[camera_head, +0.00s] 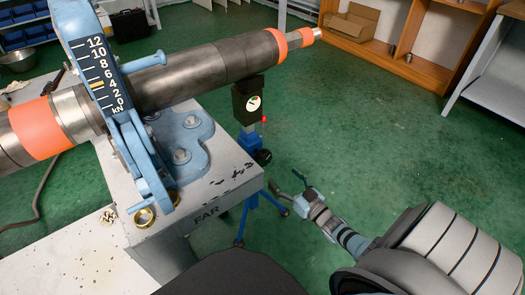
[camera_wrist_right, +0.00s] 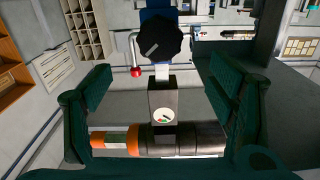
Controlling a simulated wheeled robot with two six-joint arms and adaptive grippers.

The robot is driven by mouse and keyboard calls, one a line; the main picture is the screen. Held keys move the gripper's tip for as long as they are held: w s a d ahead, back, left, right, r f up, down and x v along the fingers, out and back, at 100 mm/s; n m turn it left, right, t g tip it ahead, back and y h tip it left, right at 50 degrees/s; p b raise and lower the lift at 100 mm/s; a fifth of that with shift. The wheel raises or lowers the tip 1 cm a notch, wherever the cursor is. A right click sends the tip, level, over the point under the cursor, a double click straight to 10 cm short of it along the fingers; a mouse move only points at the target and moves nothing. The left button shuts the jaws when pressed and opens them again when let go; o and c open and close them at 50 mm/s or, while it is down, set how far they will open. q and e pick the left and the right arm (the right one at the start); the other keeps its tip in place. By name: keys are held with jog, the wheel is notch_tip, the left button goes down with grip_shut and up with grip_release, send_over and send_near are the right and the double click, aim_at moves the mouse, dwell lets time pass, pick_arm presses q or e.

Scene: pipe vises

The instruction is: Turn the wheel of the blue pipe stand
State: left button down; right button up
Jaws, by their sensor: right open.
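The blue pipe stand (camera_head: 249,118) stands on the green floor beyond the grey bench, its black head under the dark pipe (camera_head: 190,72). Its black wheel (camera_head: 263,157) is low on the stand, on the side facing my right gripper (camera_head: 291,184). That gripper is open and empty, to the right of the wheel and apart from it. In the right wrist view the wheel (camera_wrist_right: 160,38) lies ahead between the open fingers, towards the top. The stand's black head (camera_wrist_right: 163,101) is also between the fingers. My left gripper is not in view.
A blue vise (camera_head: 150,165) with a force scale clamps the pipe on the bench (camera_head: 215,190) marked FAR. A small red ball (camera_head: 263,118) sticks out from the stand. The stand's blue legs spread on the floor. Open floor (camera_head: 365,130) lies to the right.

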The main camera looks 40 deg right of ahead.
aim_at(265, 161)
jog(key=w+b, duration=0.1)
jog(key=w, duration=0.1)
jog(key=w+b, duration=0.1)
jog(key=w, duration=0.2)
jog(key=w+b, duration=0.1)
jog(key=w, duration=0.2)
jog(key=shift+d+f+b, duration=0.1)
jog(key=shift+f+b, duration=0.2)
jog(key=shift+f, duration=0.05)
jog(key=w+b, duration=0.1)
jog(key=w, duration=0.2)
jog(key=shift+w+d+r+b, duration=0.1)
jog(key=shift+w+r+b, duration=0.05)
jog(key=shift+w+b, duration=0.25)
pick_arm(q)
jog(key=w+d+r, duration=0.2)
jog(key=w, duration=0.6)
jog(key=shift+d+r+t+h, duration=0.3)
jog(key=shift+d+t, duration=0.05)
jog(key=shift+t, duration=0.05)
pick_arm(e)
jog(key=shift+w+r, duration=0.15)
jog(key=shift+w, duration=0.2)
jog(key=shift+c, duration=0.2)
jog(key=c, duration=1.1)
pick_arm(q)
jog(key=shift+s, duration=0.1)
pick_arm(e)
jog(key=shift+c, duration=0.2)
jog(key=shift+m, duration=0.3)
